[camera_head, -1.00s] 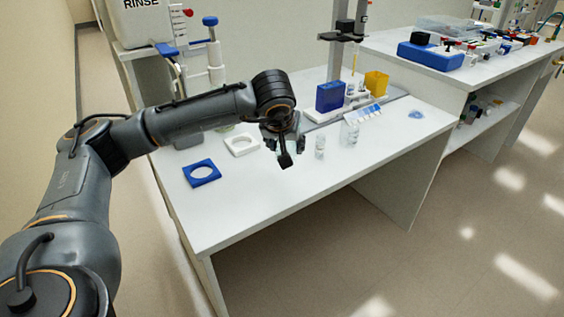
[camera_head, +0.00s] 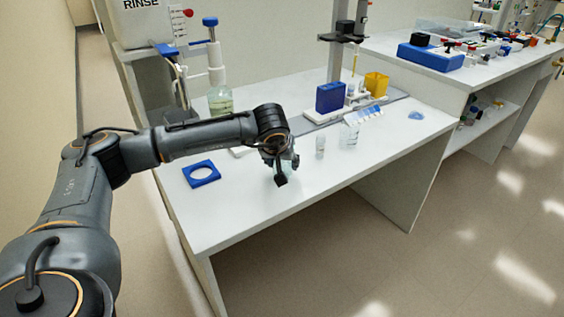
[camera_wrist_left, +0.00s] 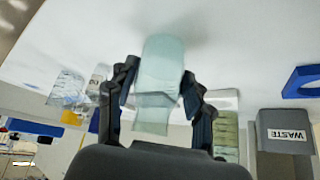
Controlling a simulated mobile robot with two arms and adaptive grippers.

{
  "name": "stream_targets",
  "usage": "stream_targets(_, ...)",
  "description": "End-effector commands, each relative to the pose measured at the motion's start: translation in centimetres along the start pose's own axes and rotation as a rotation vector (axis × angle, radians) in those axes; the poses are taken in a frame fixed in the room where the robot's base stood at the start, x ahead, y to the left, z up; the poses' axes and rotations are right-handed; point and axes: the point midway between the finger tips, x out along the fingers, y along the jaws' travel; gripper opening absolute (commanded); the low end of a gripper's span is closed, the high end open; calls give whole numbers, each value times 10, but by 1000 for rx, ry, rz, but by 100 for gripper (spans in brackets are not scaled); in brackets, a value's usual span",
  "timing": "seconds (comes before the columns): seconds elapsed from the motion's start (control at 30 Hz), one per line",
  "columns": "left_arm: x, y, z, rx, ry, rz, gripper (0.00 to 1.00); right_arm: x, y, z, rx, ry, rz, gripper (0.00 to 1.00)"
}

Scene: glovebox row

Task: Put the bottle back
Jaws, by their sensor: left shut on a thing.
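My left gripper (camera_head: 282,170) is over the near middle of the white bench. It is shut on a clear, pale green bottle (camera_wrist_left: 160,85), which shows between its two fingers in the left wrist view. In the head view the gripper hides most of this bottle. A blue square holder with a round hole (camera_head: 202,173) lies empty on the bench, left of the gripper; it also shows in the left wrist view (camera_wrist_left: 303,82). A white holder (camera_head: 240,152) behind my arm is mostly hidden. I cannot tell whether the bottle touches the bench. My right gripper is not in view.
A pump bottle with green liquid (camera_head: 220,100) stands behind my arm. A clear vial (camera_head: 320,146) and a beaker (camera_head: 349,133) stand right of the gripper, near a blue box (camera_head: 330,97). A grey WASTE box (camera_wrist_left: 285,132) shows in the wrist view. The bench's front is clear.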

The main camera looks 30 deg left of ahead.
Motion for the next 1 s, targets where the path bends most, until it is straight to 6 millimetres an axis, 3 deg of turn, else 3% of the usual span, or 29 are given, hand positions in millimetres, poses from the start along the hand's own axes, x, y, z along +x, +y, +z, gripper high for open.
stream_targets(0.17, 2, 0, 1, 0, 0, 0, 12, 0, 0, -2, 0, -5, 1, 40)
stream_targets(0.2, 2, 0, 1, 0, 0, 0, 59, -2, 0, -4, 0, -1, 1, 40)
stream_targets(0.3, 2, 0, 1, 0, 0, 0, 74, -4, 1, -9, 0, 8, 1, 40)
stream_targets(0.7, -2, 0, -1, 0, 0, 0, 74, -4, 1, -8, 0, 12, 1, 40)
stream_targets(1.0, -60, 0, -2, 1, 3, 2, 74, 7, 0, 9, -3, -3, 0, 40)
